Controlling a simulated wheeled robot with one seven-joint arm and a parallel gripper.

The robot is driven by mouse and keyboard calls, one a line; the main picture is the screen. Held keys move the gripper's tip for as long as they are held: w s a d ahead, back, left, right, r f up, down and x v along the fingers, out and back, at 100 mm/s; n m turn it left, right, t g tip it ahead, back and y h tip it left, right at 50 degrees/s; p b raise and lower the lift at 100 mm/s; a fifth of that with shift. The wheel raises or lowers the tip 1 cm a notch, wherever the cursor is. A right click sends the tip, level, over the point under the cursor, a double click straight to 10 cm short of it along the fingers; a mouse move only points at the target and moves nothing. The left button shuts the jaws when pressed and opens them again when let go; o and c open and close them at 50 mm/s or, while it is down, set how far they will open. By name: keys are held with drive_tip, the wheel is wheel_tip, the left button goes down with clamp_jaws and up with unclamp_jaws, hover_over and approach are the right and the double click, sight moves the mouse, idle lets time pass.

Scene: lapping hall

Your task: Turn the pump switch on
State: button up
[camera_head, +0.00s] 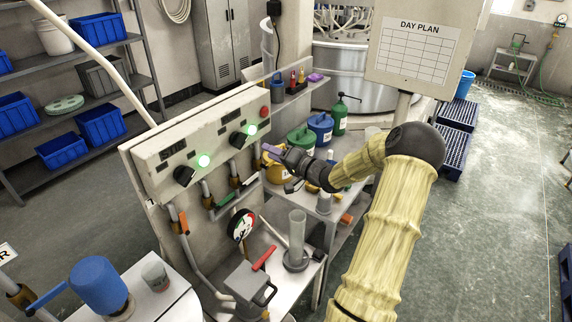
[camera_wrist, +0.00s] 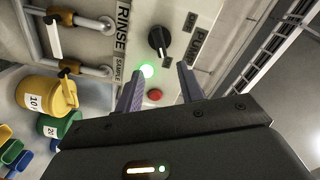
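The pump switch is a black rotary knob (camera_wrist: 158,38) beside the PUMP label (camera_wrist: 196,40) in the wrist view. In the head view it is the right-hand knob (camera_head: 238,139) on the grey panel. A lit green lamp (camera_wrist: 146,70) sits beside it, also visible in the head view (camera_head: 250,128). My gripper (camera_wrist: 161,85) is open and empty, its two fingers apart and pointing toward the panel. In the head view my gripper (camera_head: 266,152) is just right of the panel, apart from the knob.
A second knob (camera_head: 184,175) with its own lit green lamp (camera_head: 204,160) is on the panel's left. A red button (camera_wrist: 154,95) lies near the pump switch. Pipes with coloured valve handles run below; yellow (camera_wrist: 46,93) and green containers stand nearby.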

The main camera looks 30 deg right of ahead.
drive_tip(key=b+v, duration=0.1)
drive_tip(key=v, duration=0.3)
drive_tip(key=shift+s+d, duration=0.1)
drive_tip(key=shift+s, duration=0.25)
drive_tip(key=a+f+n+g+h, duration=0.45)
drive_tip(key=a+g, duration=0.25)
drive_tip(key=a, duration=0.7)
drive_tip(key=s+a+n+g+h, duration=0.1)
drive_tip(key=s+a+n+g, duration=0.1)
drive_tip(key=s+a, duration=0.4)
drive_tip(key=s+a+f+n+g, duration=0.1)
drive_tip(key=s+a+g, duration=0.4)
drive_tip(key=s, duration=1)
drive_tip(key=shift+s+a+n+h+b, duration=0.25)
drive_tip(key=shift+a+n+h+b, duration=0.15)
drive_tip(key=shift+a, duration=0.7)
drive_tip(key=shift+w+f, duration=0.1)
